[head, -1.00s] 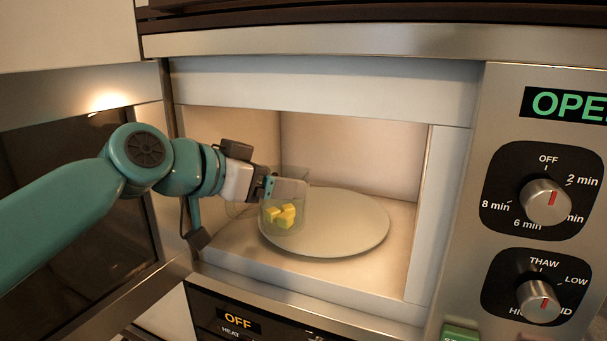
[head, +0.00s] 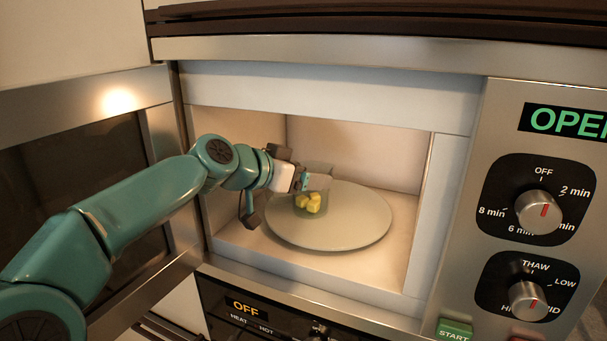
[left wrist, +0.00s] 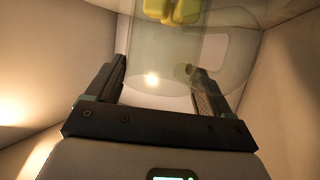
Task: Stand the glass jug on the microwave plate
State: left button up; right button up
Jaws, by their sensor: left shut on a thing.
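The clear glass jug (head: 318,186) with several yellow chunks (head: 308,203) in it is inside the open microwave. My left gripper (head: 312,181) is shut on the jug at its left side. The jug looks roughly upright over the back left part of the round microwave plate (head: 350,228). I cannot tell whether its base touches the plate. In the left wrist view the jug's glass (left wrist: 165,55) shows between the two fingers, with the yellow chunks (left wrist: 172,10) at the top edge. My right gripper is not in view.
The microwave door (head: 80,180) stands open at the left, close to my arm. The cavity's right wall (head: 420,190) and front sill bound the space. The right and front of the plate are bare. Knobs (head: 538,211) and an OPEN display are on the right panel.

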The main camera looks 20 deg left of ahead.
pick_arm(q)
jog(key=shift+f, duration=0.1)
jog(key=o, duration=1.2)
jog(key=shift+r, duration=0.3)
jog(key=b+v, duration=0.2)
jog(key=v, duration=0.5)
jog(key=shift+s, duration=0.25)
